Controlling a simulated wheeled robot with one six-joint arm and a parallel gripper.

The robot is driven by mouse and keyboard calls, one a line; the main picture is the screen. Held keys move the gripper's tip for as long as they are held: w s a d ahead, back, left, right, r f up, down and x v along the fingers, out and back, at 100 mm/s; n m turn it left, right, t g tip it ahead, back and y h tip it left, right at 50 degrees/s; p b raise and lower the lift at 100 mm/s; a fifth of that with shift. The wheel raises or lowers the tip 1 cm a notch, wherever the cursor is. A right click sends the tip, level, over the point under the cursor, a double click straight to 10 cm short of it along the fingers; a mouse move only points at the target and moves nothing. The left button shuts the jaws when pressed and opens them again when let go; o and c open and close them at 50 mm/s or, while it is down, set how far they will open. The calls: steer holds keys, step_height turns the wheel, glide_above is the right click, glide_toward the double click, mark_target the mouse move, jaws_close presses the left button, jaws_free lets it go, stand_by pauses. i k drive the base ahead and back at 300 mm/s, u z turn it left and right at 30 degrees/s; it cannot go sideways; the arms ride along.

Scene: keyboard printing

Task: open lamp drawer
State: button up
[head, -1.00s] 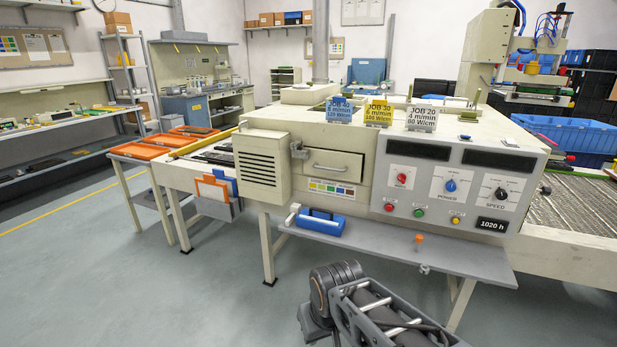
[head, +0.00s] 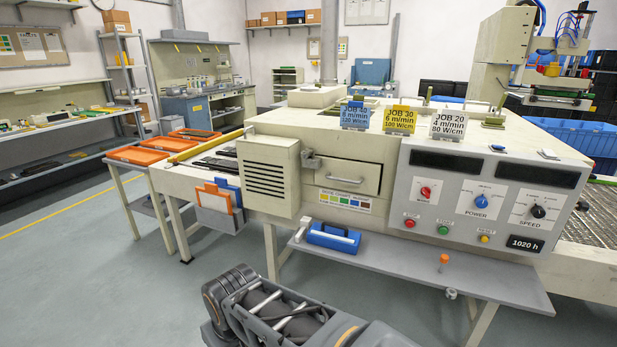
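The lamp drawer (head: 350,174) is in the front of the cream machine (head: 272,160), left of its grey control panel. It has a horizontal bar handle (head: 345,181) and looks closed. A small metal latch (head: 311,161) sits at the drawer's upper left edge. My arm shows at the bottom of the head view, low in front of the machine and apart from the drawer. My gripper is not in view.
A grey shelf (head: 430,268) juts out below the drawer, carrying a blue tool with a pale handle (head: 333,237) and an orange-topped item (head: 444,259). Job cards (head: 402,118) stand on top. The control panel (head: 480,205) is at right. Floor at left is clear.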

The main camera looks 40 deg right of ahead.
mark_target(334, 172)
steer(key=z, duration=0.1)
steer(key=i, duration=0.75)
steer(key=z, duration=0.95)
steer(key=i, duration=0.4)
steer(key=z, duration=0.35)
